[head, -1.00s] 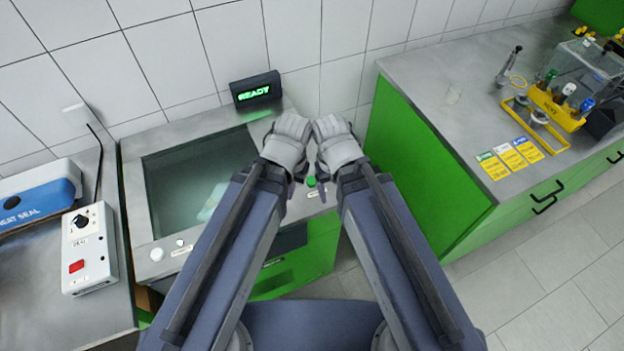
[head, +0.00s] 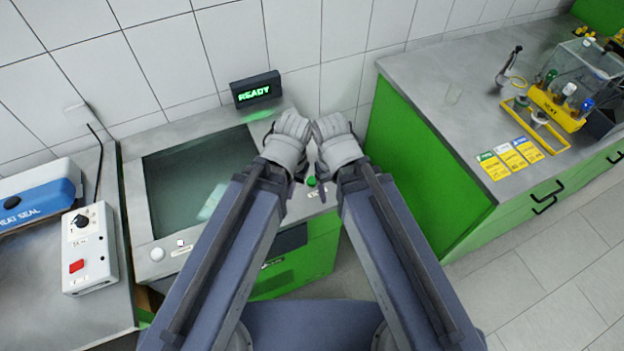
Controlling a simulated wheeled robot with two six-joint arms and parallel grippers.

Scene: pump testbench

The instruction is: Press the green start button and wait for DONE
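The testbench (head: 136,206) has a dark glass window in its top. Its black display box (head: 255,90) stands at the back and shows READY in green letters. A green button (head: 311,181) sits on the front right of the bench top, beside a small label. It shows in the gap between my two wrists. My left gripper (head: 288,132) and my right gripper (head: 334,132) are side by side above the right part of the bench, beyond the green button in the picture. Their fingers cannot be made out clearly, and neither is seen holding anything.
A white control box with a red button (head: 77,267) and a blue heat sealer (head: 38,198) stand at left. A white round knob (head: 157,254) is on the bench's front left. At right, a grey-topped green cabinet (head: 425,160) holds coloured cards and a yellow rack (head: 560,108).

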